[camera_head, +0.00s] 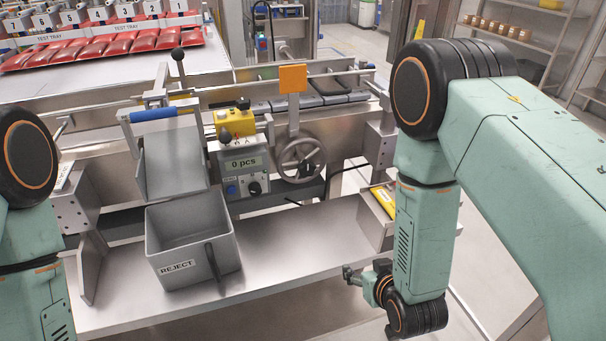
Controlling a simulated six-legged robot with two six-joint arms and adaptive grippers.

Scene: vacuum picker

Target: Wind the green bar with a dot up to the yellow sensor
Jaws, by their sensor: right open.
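A yellow box (235,122) with a dark knob sits above the control panel and may be the sensor. I cannot make out a green bar with a dot. A grey handwheel (302,160) with a crank stands at the front of the machine, right of the panel, below an orange plate (292,78) on a post. My right gripper (350,276) is small in view, open and empty, low in front of the shelf's right part and well below the handwheel. My left arm shows at the left edge; its gripper is out of view.
A grey REJECT bin (193,240) stands on the metal shelf (290,235) under a chute (172,165) with a blue handle. The panel display (243,163) reads 0 pcs. Red packs (110,42) lie in numbered trays behind. The shelf right of the bin is clear.

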